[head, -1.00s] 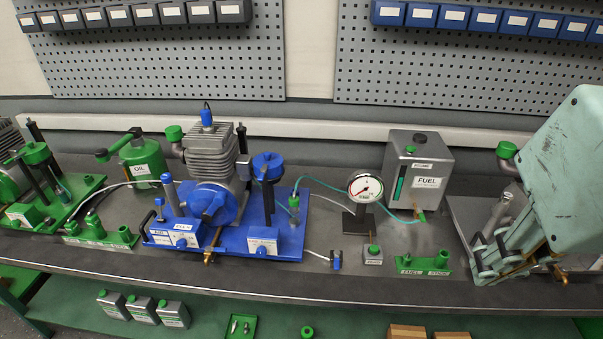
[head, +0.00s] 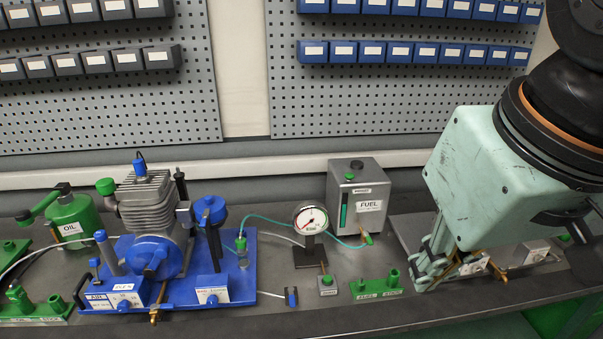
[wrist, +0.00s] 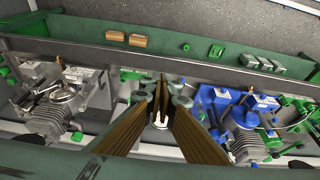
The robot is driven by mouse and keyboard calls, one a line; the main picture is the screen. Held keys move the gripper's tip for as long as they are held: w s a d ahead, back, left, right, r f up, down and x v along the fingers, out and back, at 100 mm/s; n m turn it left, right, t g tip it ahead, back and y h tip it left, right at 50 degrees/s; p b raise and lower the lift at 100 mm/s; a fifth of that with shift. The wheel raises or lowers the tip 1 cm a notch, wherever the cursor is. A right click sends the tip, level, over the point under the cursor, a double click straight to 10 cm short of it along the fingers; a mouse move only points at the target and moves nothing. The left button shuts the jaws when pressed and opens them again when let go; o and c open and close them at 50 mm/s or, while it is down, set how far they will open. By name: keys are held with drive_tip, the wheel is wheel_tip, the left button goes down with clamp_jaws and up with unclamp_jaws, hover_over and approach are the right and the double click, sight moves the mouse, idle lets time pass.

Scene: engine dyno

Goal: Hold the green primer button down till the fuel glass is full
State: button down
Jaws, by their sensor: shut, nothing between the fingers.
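A small grey box (head: 328,290) with a green button (head: 325,280) on top stands on the bench in front of the pressure gauge; its label is too small to read. A small clear glass (head: 243,260) with a green top is on the blue engine stand, joined to a green hose; its fill level cannot be made out. My gripper (head: 432,276) is shut and empty, pointing down above the bench, to the right of the button box and apart from it. In the wrist view, its fingers (wrist: 160,112) hide what lies beneath.
The blue engine stand (head: 180,297) is at left. The gauge (head: 310,219) and the grey FUEL tank (head: 361,187) stand behind the button box. A low green holder (head: 378,288) lies between that box and my gripper. Some bench front is clear.

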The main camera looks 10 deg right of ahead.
drive_tip(key=w+d+r+m+t+h+p, duration=0.1)
drive_tip(key=w+d+r+p, duration=0.1)
drive_tip(key=w, duration=0.7)
drive_tip(key=w+d+r+m+p, duration=0.2)
drive_tip(key=w+d, duration=0.1)
drive_tip(key=w, duration=0.5)
drive_tip(key=m+t+y+p, duration=0.2)
drive_tip(key=m+t+p, duration=0.25)
drive_tip(key=p, duration=0.75)
hover_over(351, 175)
wheel_tip(351, 175, down, 13)
drive_tip(key=shift+m, duration=0.35)
drive_tip(key=shift+f+b, duration=0.3)
drive_tip(key=shift+b, duration=0.1)
drive_tip(key=shift+f+b, duration=3.65)
drive_tip(key=shift+f, duration=0.5)
